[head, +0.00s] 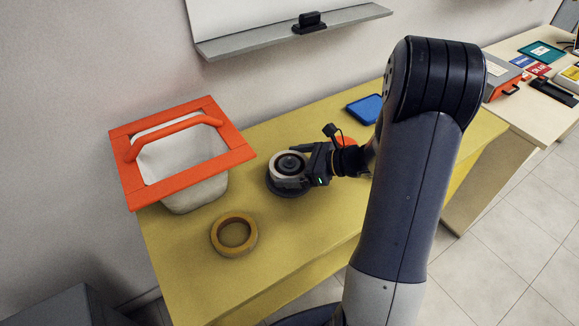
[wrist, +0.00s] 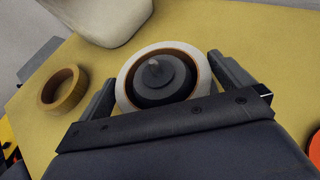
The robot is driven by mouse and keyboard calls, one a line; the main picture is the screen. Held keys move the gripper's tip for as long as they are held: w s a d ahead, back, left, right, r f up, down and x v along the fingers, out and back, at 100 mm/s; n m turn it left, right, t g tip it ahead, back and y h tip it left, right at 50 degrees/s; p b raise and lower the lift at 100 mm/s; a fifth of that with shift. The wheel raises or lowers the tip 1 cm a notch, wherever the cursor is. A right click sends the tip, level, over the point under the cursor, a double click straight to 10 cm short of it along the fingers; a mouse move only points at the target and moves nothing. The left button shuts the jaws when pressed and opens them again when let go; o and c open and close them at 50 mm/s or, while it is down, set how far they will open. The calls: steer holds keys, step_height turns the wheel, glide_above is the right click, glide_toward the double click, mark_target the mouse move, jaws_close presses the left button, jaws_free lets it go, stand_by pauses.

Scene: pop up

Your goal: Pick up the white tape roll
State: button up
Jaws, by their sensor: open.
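The white tape roll (head: 276,166) sits around a dark round core with a knob, on a dark round base (head: 287,192) on the yellow table. In the wrist view the white tape roll (wrist: 129,72) shows its brown inner ring around the dark core. My gripper (head: 296,167) is at the roll, reaching in from the right. In the wrist view my gripper (wrist: 161,72) is open, with one finger on each side of the roll. I cannot tell whether the fingers touch it.
A tan tape ring (head: 220,247) lies to the front left of the roll. A white bin with an orange rim (head: 238,153) stands at the left. A blue tray (head: 364,110) lies behind my arm. The table front between the tan ring and my arm is clear.

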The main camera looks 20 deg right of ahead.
steer(key=c, duration=0.9)
